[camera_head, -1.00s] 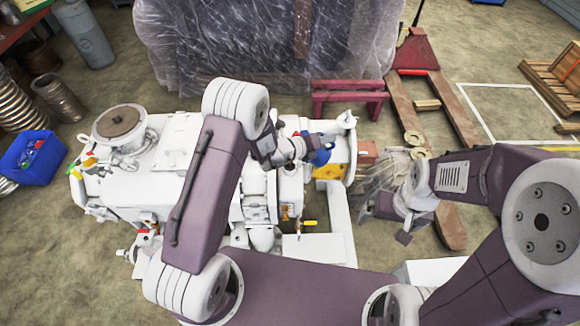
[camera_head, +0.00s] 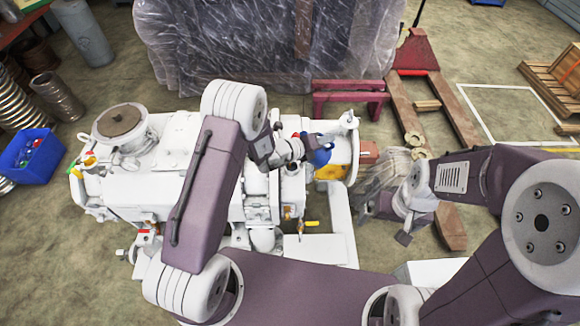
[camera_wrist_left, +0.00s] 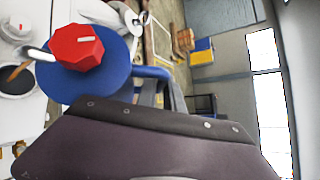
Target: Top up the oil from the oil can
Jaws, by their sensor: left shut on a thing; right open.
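The blue oil can (camera_head: 320,152) is above the right end of the white vacuum machine (camera_head: 185,165). In the left wrist view, the can's blue body (camera_wrist_left: 58,88), red cap (camera_wrist_left: 78,47) and blue handle (camera_wrist_left: 152,72) show. A silver spout-like piece (camera_wrist_left: 38,54) sticks out past the cap. My left gripper (camera_head: 300,150) is shut on the can; its grip is partly hidden. The can's exact tilt and any oil flow cannot be made out. My right gripper (camera_head: 404,228) is open and empty, low to the right of the machine.
A plastic-wrapped load (camera_head: 265,45) stands behind the machine. A red stand (camera_head: 348,97) and a red pallet truck (camera_head: 410,55) are at the back right. A blue bin (camera_head: 32,160) is at the left.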

